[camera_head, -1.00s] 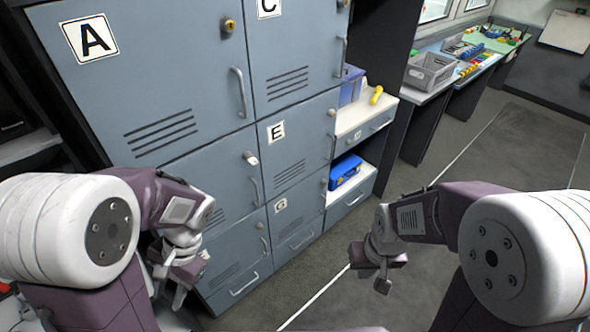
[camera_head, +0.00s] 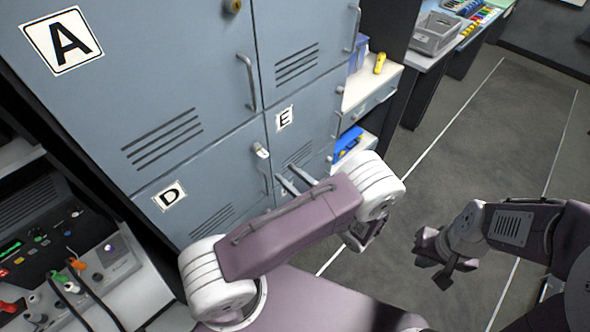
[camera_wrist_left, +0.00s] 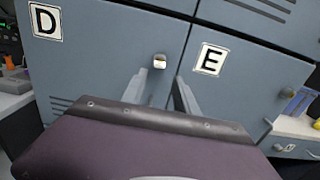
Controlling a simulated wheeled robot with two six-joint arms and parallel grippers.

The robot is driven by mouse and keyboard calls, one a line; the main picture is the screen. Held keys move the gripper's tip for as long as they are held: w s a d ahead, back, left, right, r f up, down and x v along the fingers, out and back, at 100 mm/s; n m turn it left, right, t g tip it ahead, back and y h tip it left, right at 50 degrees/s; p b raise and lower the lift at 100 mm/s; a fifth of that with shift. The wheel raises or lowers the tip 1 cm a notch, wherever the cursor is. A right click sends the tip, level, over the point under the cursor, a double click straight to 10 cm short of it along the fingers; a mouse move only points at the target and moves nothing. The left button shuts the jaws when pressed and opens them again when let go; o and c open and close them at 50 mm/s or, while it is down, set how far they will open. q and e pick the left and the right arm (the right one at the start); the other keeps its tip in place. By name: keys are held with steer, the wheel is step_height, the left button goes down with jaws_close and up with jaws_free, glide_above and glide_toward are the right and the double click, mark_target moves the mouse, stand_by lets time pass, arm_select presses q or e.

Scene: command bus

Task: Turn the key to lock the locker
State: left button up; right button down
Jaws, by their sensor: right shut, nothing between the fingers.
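The blue-grey locker door marked D (camera_head: 169,195) is closed. A pale key or knob (camera_head: 261,151) sticks out at its upper right corner, and it also shows in the left wrist view (camera_wrist_left: 159,62). My left gripper (camera_head: 291,179) points at the lockers, lower and to the right of the key in the head view. In the left wrist view its two fingers (camera_wrist_left: 170,90) are apart with nothing between them, and the key lies just beyond the left fingertip. My right gripper (camera_head: 440,262) is shut and empty over the floor at right.
Door A (camera_head: 62,41) is above D, and door E (camera_head: 284,118) is to its right, with handles (camera_head: 247,82) jutting out. Open shelves hold a blue case (camera_head: 348,143) and a yellow object (camera_head: 380,63). A control panel (camera_head: 40,240) stands at lower left. Floor at right is clear.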

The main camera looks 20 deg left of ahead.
mark_target(261, 152)
arm_select(q)
steer(key=x, duration=0.9)
steer(key=shift+a+p, duration=0.2)
steer(key=shift+p, duration=0.15)
steer(key=shift+w+f, duration=0.1)
steer(key=shift+f, duration=0.05)
jaws_close()
